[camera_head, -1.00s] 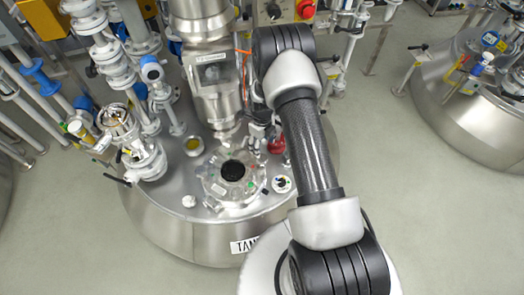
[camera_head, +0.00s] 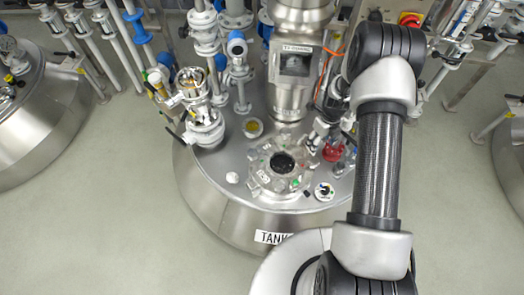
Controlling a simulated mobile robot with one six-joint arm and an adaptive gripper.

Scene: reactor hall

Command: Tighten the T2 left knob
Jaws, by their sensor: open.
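I cannot tell which fitting is the T2 left knob. My gripper (camera_head: 318,135) is small and partly hidden by my wrist. It is open, over the tank top just above and right of the hatch. I cannot see it touching anything.
A red fitting (camera_head: 333,153) is right beside my gripper. A steel column (camera_head: 290,75) rises behind the hatch. A white valve assembly (camera_head: 203,120) stands at left. Another tank (camera_head: 38,120) is at far left. The grey floor (camera_head: 110,240) is clear at lower left.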

